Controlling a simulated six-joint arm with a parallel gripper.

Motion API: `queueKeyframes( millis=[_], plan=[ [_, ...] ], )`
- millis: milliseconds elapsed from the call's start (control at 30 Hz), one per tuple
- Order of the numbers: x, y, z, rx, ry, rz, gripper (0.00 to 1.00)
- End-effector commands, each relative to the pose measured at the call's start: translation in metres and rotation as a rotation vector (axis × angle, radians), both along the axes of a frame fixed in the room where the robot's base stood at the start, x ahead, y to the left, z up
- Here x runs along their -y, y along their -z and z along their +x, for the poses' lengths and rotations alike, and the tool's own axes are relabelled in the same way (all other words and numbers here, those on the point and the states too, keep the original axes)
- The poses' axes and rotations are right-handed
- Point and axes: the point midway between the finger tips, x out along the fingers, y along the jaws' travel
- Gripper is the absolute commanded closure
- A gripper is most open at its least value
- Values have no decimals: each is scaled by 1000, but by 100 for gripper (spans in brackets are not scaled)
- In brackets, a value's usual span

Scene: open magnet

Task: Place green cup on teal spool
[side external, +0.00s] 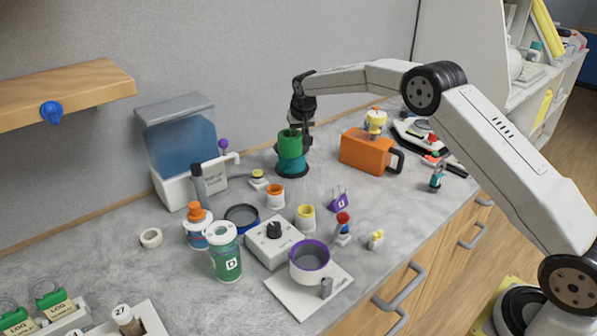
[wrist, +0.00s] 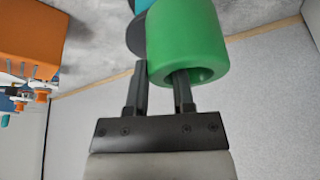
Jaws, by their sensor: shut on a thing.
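The green cup (side external: 290,143) is upright at the back middle of the counter, directly above the teal spool (side external: 291,164) in the side view. No clear gap shows between them, but I cannot tell whether the cup's weight rests on the spool. The spool has a dark round base flange (side external: 292,173). My gripper (side external: 302,116) is shut on the green cup's wall. In the wrist view my gripper (wrist: 160,88) has one finger inside the green cup (wrist: 188,42) and one outside. The teal spool (wrist: 142,5) is mostly hidden behind the cup there.
An orange pitcher (side external: 366,151) stands to the right. A blue-tank dispenser (side external: 180,140) stands to the left. Small cups, including an orange one (side external: 275,196) and a yellow one (side external: 306,217), stand in front. The wall is close behind the spool.

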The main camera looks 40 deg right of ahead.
Motion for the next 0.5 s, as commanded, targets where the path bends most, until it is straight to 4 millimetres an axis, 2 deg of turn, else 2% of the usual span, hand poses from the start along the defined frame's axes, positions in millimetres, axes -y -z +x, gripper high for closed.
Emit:
queueKeyframes(
  millis=[100,133,233,500],
  plan=[
    [0,1,0,1,0,0,100],
    [0,2,0,0,0,0,67],
    [0,2,0,0,0,0,35],
    [0,2,0,0,0,0,34]
  ],
)
